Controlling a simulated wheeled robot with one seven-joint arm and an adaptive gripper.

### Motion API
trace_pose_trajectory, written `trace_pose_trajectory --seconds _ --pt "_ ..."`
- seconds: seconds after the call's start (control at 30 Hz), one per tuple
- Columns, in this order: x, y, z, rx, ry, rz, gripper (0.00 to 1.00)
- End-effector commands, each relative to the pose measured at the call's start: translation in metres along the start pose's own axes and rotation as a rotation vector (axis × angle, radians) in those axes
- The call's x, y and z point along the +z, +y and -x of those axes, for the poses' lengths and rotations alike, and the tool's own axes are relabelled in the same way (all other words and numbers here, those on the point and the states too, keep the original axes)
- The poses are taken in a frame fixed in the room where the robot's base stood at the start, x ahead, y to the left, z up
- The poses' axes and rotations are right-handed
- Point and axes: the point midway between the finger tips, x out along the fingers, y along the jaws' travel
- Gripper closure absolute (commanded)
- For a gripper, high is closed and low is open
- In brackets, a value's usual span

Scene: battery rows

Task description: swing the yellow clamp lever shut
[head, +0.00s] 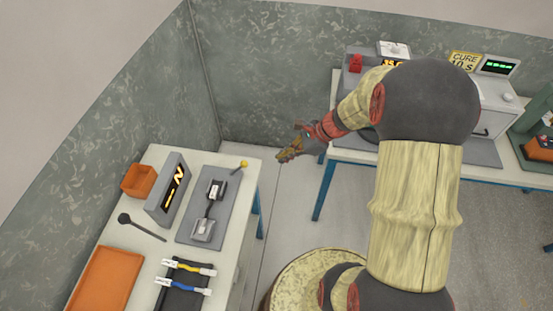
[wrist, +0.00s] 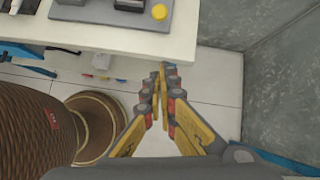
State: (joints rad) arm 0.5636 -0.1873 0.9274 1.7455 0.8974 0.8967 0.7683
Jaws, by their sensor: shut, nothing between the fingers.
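The clamp lever shows as a yellow ball knob (head: 244,164) on a short stem at the far right corner of the grey fixture plate (head: 190,222), on the left table. The yellow knob is also at the top of the wrist view (wrist: 159,12), near the table edge. My gripper (head: 280,158) is shut and empty, out past the table's edge, to the right of the knob and apart from it. In the wrist view my gripper (wrist: 163,68) points toward the table edge, with floor behind its fingertips. Whether the lever is open or shut I cannot tell.
On the left table are a display block (head: 171,190), an orange bin (head: 138,180), an orange tray (head: 104,282), a black spoon-like tool (head: 140,227) and cables (head: 188,267). A second table (head: 340,153) with equipment stands right. Bare floor lies between the tables.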

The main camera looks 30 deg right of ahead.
Motion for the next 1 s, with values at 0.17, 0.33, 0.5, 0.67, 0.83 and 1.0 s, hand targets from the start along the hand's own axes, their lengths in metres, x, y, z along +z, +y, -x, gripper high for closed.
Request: trace_pose_trajectory --seconds 0.17,0.33,0.5,0.67,0.83,1.0 --pt "-0.001 0.002 -0.037 0.005 0.0 0.002 1.0" --pt "-0.002 0.002 -0.071 0.005 0.0 0.003 1.0" --pt "0.013 0.001 -0.089 0.001 0.0 0.009 1.0" --pt "0.03 0.001 -0.092 0.002 0.0 0.004 1.0" --pt "0.038 0.001 -0.094 0.002 0.0 0.002 1.0" --pt "0.039 0.001 -0.094 0.001 0.001 0.001 1.0"
